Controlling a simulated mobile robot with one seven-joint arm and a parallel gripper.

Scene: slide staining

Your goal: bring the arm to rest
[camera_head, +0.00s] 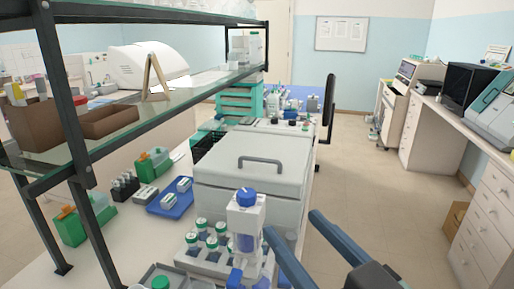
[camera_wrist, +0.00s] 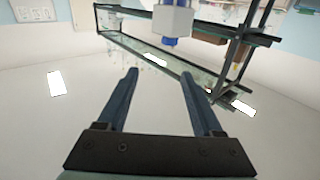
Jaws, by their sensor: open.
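My gripper (camera_head: 297,240) is at the lower right of the head view, with its two long blue fingers spread apart. It also shows in the wrist view (camera_wrist: 158,78), open, with nothing between the fingers. In the head view it is in front of and to the right of a white bottle with a blue cap (camera_head: 246,218). A white block with blue parts (camera_wrist: 173,20) shows beyond the fingers in the wrist view, apart from them; I cannot tell whether it is that same bottle.
A black-framed glass shelf (camera_head: 160,100) stands over the bench on the left. A blue tray (camera_head: 171,205) is further left. The floor (camera_head: 370,190) to the right is open.

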